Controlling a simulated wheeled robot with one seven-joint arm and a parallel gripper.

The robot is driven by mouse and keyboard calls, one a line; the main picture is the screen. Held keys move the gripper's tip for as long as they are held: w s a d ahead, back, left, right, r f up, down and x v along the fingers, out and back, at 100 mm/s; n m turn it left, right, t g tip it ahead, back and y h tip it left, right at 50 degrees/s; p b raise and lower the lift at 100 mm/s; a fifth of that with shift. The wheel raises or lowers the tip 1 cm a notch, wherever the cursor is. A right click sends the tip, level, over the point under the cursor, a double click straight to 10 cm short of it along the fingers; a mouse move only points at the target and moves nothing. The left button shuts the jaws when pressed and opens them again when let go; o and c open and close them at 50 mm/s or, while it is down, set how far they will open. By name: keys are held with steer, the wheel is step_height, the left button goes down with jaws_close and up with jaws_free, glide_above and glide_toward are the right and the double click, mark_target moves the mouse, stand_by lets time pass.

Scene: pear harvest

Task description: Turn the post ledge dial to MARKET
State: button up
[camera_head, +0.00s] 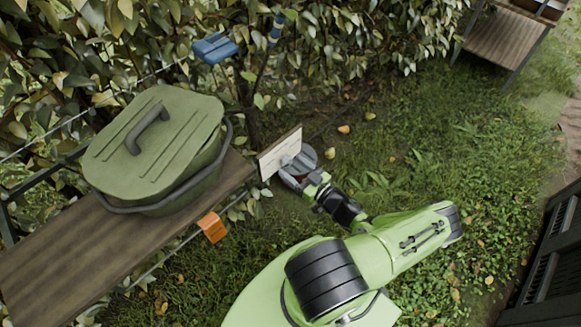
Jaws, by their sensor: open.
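My gripper (292,163) is at the end of my green arm, right beside a pale board (272,157) at the right end of the wooden ledge (60,245). Its fingers point up and left at the board's right part and look very close to it; I cannot tell whether they touch. The jaws are open. A dial cannot be clearly made out; the gripper covers part of the board. Any lettering, including MARKET, is too small to read.
A green lidded bin (150,150) with a dark handle stands on the ledge. An orange tag (212,227) hangs at its front edge. A blue object (214,47) is by the hedge. Several pears lie on the grass. A dark slatted crate (555,260) is at right.

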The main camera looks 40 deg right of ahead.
steer(key=shift+w, duration=0.95)
steer(key=c, duration=1)
steer(key=shift+m, duration=0.3)
steer(key=m+p, duration=0.1)
steer(key=m, duration=0.4)
steer(key=shift+a, duration=0.1)
steer(key=m, duration=0.6)
